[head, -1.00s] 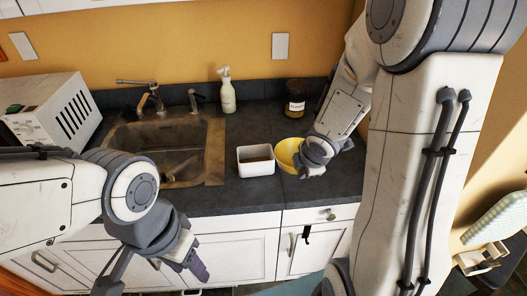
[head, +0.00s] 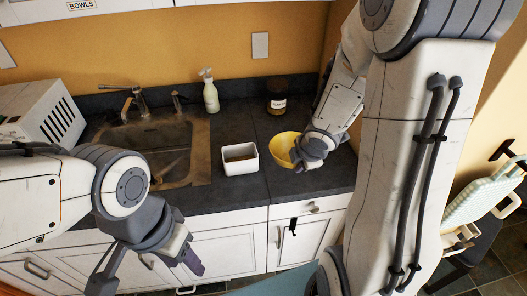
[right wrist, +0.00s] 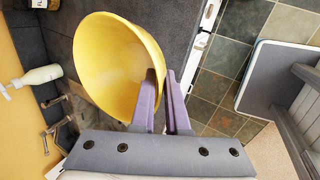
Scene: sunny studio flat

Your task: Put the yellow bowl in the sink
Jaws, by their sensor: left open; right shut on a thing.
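The yellow bowl (head: 283,149) is at the counter's right part in the head view, just right of a white square container. My right gripper (head: 312,160) is shut on the bowl's near right rim. In the right wrist view the bowl (right wrist: 112,62) fills the upper left, its rim between the purple fingers (right wrist: 160,100). I cannot tell whether the bowl touches the counter. The sink (head: 200,150) is set into the counter to the left, with a brown basin and a faucet (head: 130,98) behind it. My left gripper (head: 150,268) is open and empty, in front of the cabinets below the counter.
The white square container (head: 240,168) stands between bowl and sink. A soap bottle (head: 210,95) and a dark jar (head: 277,98) stand behind. A white microwave (head: 40,112) is at the left. An ironing board (head: 485,190) is at the far right.

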